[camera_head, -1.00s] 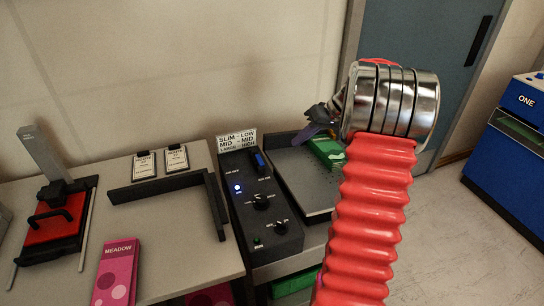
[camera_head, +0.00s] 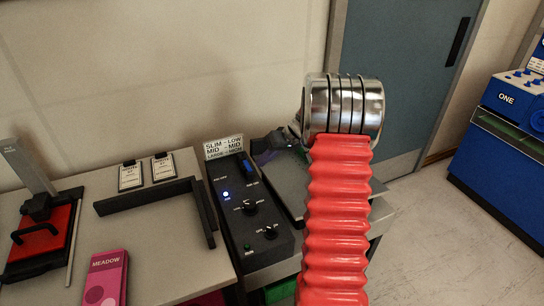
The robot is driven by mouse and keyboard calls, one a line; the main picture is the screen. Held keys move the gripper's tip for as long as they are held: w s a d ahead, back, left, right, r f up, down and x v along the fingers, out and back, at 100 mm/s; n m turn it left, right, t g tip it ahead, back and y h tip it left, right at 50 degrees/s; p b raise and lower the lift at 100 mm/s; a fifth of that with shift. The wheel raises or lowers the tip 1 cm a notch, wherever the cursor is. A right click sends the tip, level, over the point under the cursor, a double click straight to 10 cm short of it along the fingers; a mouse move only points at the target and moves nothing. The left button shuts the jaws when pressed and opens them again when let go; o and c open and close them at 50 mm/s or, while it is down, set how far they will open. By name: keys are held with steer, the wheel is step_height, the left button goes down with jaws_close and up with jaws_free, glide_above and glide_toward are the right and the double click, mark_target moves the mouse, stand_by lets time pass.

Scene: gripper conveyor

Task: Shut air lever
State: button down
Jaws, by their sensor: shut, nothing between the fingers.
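The black control panel (camera_head: 254,212) stands at the right end of the table. A blue lever (camera_head: 247,167) sits near its top right; the small print beside it is too blurred to read surely. My gripper (camera_head: 264,146), dark and purplish, is shut and empty. It is just above and right of the lever, near the panel's top edge. My red arm sleeve and metal wrist hide part of the gripper and the area to its right. I cannot tell whether the fingertips touch the lever.
A sign (camera_head: 223,147) stands behind the panel, with a lit blue lamp (camera_head: 226,195) and knobs on its face. A black angled fence (camera_head: 160,195), two tagged cards, a red clamp press (camera_head: 40,235) and a pink MEADOW box (camera_head: 105,278) lie left. A blue machine (camera_head: 500,150) stands far right.

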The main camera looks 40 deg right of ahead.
steer(key=shift+w+a, duration=0.25)
steer(key=shift+a, duration=0.65)
steer(key=shift+a, duration=0.1)
